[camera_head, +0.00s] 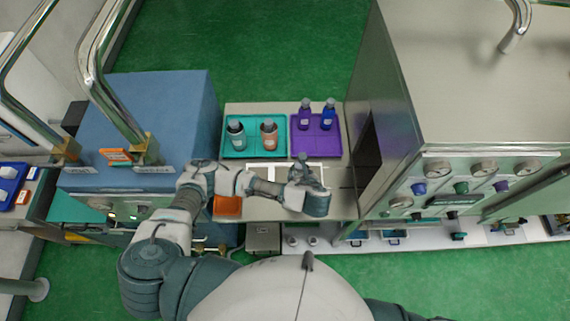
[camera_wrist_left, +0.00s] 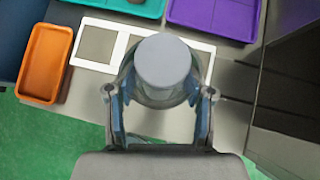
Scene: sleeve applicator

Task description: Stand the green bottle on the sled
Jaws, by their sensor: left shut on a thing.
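My left gripper (camera_head: 303,181) is shut on the green bottle (camera_head: 303,161), over the front part of the work surface. In the left wrist view the bottle's round grey cap (camera_wrist_left: 162,62) faces the camera, and its dull green body is mostly hidden below it, between the two fingers (camera_wrist_left: 158,112). A white-framed plate with grey panels (camera_wrist_left: 98,44) lies beneath and behind the bottle; I cannot tell whether it is the sled. Whether the bottle's base touches anything is hidden. My right gripper is out of view.
A teal tray (camera_head: 228,153) holds a dark bottle (camera_head: 236,135) and an orange bottle (camera_head: 269,134). A purple tray (camera_head: 335,152) holds a purple bottle (camera_head: 305,114) and a blue bottle (camera_head: 328,115). An empty orange tray (camera_head: 228,206) is at left. A tall steel machine (camera_head: 465,85) bounds the right.

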